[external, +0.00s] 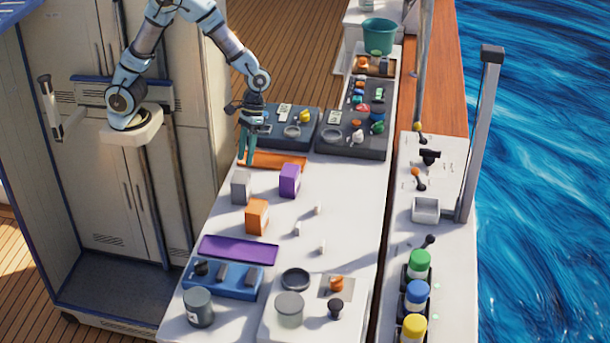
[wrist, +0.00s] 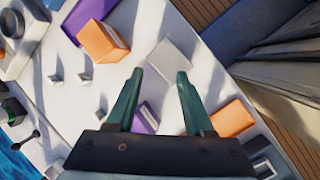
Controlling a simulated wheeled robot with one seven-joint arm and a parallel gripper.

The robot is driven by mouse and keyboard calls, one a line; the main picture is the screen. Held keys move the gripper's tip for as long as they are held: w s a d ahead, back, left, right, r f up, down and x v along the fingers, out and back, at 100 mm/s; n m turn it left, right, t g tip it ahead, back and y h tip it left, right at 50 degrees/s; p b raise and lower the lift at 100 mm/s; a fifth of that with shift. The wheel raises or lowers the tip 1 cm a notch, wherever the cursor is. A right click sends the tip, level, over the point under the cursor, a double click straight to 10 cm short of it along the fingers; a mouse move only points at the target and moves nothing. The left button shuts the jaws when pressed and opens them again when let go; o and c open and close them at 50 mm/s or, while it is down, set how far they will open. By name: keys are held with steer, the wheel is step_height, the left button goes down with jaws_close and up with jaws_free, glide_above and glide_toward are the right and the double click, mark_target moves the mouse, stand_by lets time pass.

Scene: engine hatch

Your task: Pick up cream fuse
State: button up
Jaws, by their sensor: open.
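Three small pale pieces stand on the white counter: one at the upper right (external: 318,209), one at the left (external: 297,229) and one lower down (external: 321,247). They also show at the left in the wrist view (wrist: 101,114). None is clearly cream, and I cannot tell which is the cream fuse. My gripper (external: 246,162) points down over the counter's far left edge, by the orange mat. In the wrist view my gripper (wrist: 159,76) has its teal fingers apart with nothing held between them. It is apart from the pale pieces.
A grey block (external: 240,187), purple block (external: 289,180) and orange block (external: 257,216) stand between my gripper and the pale pieces. An orange mat (external: 277,161) and purple mat (external: 238,249) lie flat. Dark panels (external: 354,143) lie beyond. Counter right of the blocks is mostly clear.

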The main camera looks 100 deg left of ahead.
steer(key=w+d+f+n+h+b, duration=0.35)
steer(key=w+f+n+h, duration=0.2)
steer(key=w, duration=0.55)
steer(key=n+t+h+b, duration=0.1)
steer(key=n+h+b, duration=0.1)
steer(key=n, duration=0.2)
glide_toward(298, 223)
steer(key=shift+s+a+f, duration=0.2)
steer(key=shift+s, duration=0.35)
steer(key=shift+w+h, duration=0.25)
steer(key=shift+w, duration=0.1)
steer(key=shift+w+d, duration=0.15)
steer(key=shift+d, duration=0.05)
steer(key=p+x, duration=0.2)
steer(key=x, duration=0.3)
steer(key=shift+d+f+p, duration=0.15)
steer(key=shift+d+p, duration=0.2)
steer(key=shift+d, duration=0.05)
steer(key=shift+p+x, duration=1.2)
steer(key=shift+x, duration=1.1)
steer(key=shift+a+f, duration=0.1)
steer(key=shift+f, duration=0.05)
jaws_close()
